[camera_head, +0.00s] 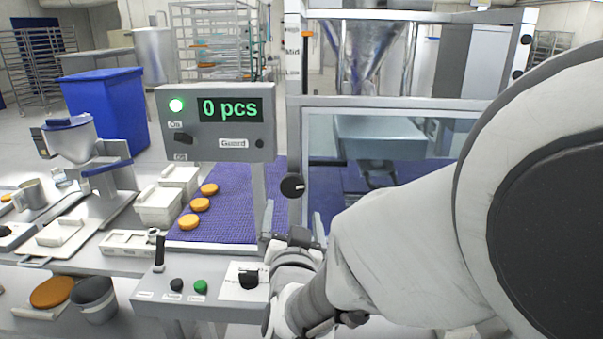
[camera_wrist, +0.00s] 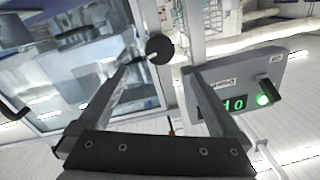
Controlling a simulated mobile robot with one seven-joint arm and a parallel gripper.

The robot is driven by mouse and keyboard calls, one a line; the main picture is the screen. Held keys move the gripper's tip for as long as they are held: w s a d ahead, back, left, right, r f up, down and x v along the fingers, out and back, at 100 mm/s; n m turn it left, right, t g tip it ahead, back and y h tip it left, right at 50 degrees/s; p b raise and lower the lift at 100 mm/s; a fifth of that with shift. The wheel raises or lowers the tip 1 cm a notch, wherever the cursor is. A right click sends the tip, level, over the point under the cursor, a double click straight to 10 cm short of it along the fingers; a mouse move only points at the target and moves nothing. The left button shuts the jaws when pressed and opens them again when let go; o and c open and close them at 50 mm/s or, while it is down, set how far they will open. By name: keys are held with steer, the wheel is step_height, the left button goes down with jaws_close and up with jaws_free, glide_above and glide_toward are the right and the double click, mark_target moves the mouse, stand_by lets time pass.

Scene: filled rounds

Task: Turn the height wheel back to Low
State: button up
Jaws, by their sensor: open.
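A round black wheel (camera_head: 292,187) with a pale pointer mark sits on the machine's front post, beside the purple belt. It shows again in the wrist view (camera_wrist: 160,49), beyond and roughly between my fingertips. My gripper (camera_head: 293,220) is open and empty, just below the wheel in the head view. In the wrist view both fingers of my gripper (camera_wrist: 160,72) stand apart. I see no clear contact with the wheel. A label strip (camera_head: 293,50) higher on the post reads Mid, with other wording partly cut off or too small. An orange mark (camera_head: 307,34) is beside it.
A grey control box (camera_head: 214,125) with a lit green "0 pcs" display stands left of the post. Orange rounds (camera_head: 200,204) lie on the purple belt (camera_head: 228,212). A button panel (camera_head: 200,299) is in front. A framed clear guard (camera_head: 385,135) is at the right.

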mark_target(293, 187)
steer(key=w, duration=1)
steer(key=shift+w+a, duration=0.1)
steer(key=shift+w, duration=0.1)
steer(key=shift+f, duration=0.1)
steer(key=c, duration=1.3)
steer(key=shift+c, duration=0.2)
